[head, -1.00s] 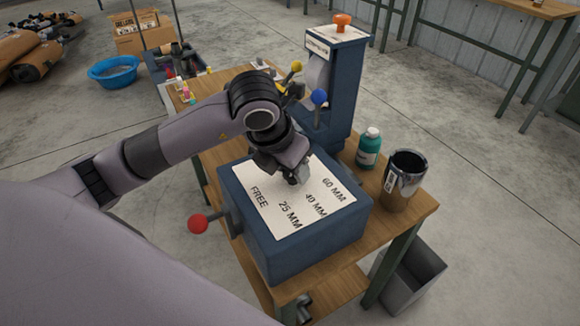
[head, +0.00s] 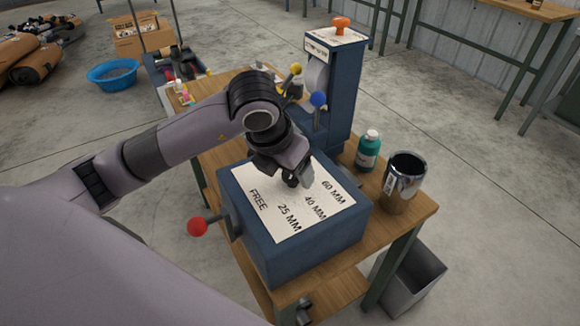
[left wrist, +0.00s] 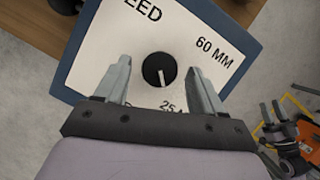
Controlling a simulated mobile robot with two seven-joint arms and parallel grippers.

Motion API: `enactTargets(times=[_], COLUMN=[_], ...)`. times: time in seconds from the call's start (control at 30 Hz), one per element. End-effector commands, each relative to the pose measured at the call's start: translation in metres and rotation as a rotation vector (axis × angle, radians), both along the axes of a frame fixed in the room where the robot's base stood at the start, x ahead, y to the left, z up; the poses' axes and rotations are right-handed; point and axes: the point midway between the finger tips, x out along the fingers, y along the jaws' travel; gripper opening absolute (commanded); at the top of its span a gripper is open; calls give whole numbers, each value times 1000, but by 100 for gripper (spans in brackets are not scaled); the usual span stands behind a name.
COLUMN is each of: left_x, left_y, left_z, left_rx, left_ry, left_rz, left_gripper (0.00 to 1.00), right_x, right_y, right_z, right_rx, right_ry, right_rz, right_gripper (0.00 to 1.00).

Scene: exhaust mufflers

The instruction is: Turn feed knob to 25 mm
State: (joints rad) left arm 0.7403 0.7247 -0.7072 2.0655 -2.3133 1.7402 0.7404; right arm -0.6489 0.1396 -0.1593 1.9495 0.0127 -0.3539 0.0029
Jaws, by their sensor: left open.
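The feed knob (left wrist: 159,70) is a small round black dial with a white pointer line, on the white label plate of a blue box (head: 318,250). In the left wrist view the pointer is directed down and slightly right, towards the partly hidden "25 M" mark (left wrist: 171,106). In the head view the plate reads FREE, 25 MM (head: 289,217), 40 MM and 60 MM. My left gripper (left wrist: 159,64) is open over the plate, its fingers on either side of the knob in the picture with clear gaps. It also shows in the head view (head: 290,178).
A red ball lever (head: 198,226) sticks out of the box's left side. Behind stands a blue machine (head: 335,95) with yellow and blue ball levers. A green bottle (head: 368,150) and a shiny metal cylinder (head: 403,183) stand on the wooden table (head: 420,208), right of the box.

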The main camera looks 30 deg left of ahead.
Motion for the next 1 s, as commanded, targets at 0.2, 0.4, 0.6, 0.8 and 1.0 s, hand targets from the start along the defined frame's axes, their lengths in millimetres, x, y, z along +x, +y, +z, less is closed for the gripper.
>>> enactTargets(times=[0.2,0.4,0.6,0.8,1.0], left_x=[-12,-22,-25,-25,-25], left_y=[2,3,4,4,4], left_z=[33,57,63,63,62], left_rx=[-1,-1,0,0,-1], left_ry=[-8,-6,-2,-3,-3], left_rz=[-1,0,1,1,1], left_gripper=[69,69,69,69,69], right_x=[0,0,0,0,0], right_y=[0,0,0,0,0], right_z=[-1,-2,-2,-2,-2], right_rx=[0,0,0,0,0], right_ry=[0,0,1,1,1], right_rz=[0,0,0,0,0], right_gripper=[43,43,43,43,43])
